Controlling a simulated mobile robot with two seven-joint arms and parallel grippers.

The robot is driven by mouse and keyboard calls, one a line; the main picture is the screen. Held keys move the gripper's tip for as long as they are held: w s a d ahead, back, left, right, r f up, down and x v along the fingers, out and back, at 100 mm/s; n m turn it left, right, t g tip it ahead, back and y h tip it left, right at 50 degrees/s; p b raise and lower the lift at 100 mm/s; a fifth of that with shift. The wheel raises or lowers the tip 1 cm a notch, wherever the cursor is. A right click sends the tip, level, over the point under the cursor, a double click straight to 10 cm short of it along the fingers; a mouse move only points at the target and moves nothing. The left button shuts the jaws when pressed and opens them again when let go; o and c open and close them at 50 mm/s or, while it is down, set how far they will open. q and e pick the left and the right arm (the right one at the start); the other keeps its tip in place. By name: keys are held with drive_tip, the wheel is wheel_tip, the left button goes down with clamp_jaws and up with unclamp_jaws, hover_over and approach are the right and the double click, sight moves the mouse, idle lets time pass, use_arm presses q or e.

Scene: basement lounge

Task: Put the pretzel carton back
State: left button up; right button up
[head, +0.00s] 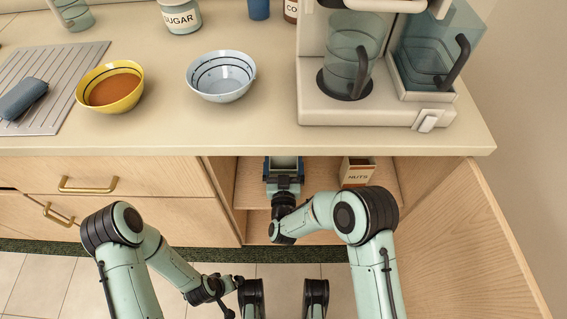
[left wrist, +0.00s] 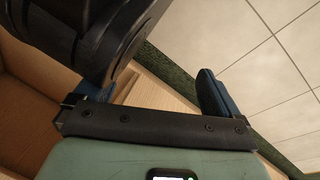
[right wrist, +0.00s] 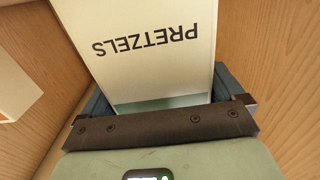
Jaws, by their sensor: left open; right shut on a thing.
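The pretzel carton (right wrist: 145,45) is pale, with PRETZELS printed upside down in the right wrist view. In the head view only its top part (head: 284,162) shows, inside the open cabinet under the counter. My right gripper (head: 284,178) is shut on the carton, one finger on each side, and reaches into the cabinet. Whether the carton's base touches a shelf is hidden. My left gripper (head: 230,292) is open and empty, low in front of the cabinet; its spread fingers (left wrist: 155,88) show in the left wrist view.
A NUTS carton (head: 357,176) stands in the cabinet, right of the pretzel carton with a gap between. The open cabinet door (head: 480,235) is at the right. The counter (head: 240,130) overhangs, bearing a yellow bowl (head: 128,78), a pale bowl (head: 221,91) and a coffee machine (head: 350,110).

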drive_tip(key=o, duration=1.1)
drive_tip(key=shift+r, duration=0.1)
drive_tip(key=shift+s, duration=0.3)
drive_tip(key=s+p, duration=0.2)
drive_tip(key=s, duration=0.9)
drive_tip(key=s+d+f+m+g, duration=0.2)
drive_tip(key=d+f+g, duration=0.5)
drive_tip(key=d+f, duration=0.45)
use_arm(q)
drive_tip(key=shift+t, duration=0.6)
drive_tip(key=w+r, duration=0.1)
drive_tip(key=r, duration=0.1)
drive_tip(key=w+r, duration=0.2)
drive_tip(key=shift+w+d, duration=0.25)
drive_tip(key=shift+d, duration=0.15)
use_arm(e)
drive_tip(key=s+d+f+m+g, duration=0.1)
drive_tip(key=s+d+f+g, duration=0.1)
drive_tip(key=s+f, duration=0.1)
drive_tip(key=s+d+f+m+g+y, duration=0.1)
drive_tip(key=s+d+f+g, duration=0.1)
drive_tip(key=s, duration=0.4)
drive_tip(key=s+d+f+m+g+y, duration=0.1)
drive_tip(key=s+d+f+g, duration=0.1)
drive_tip(key=s+f+g, duration=0.2)
drive_tip(key=shift+s+f, duration=0.7)
drive_tip(key=shift+f, duration=0.2)
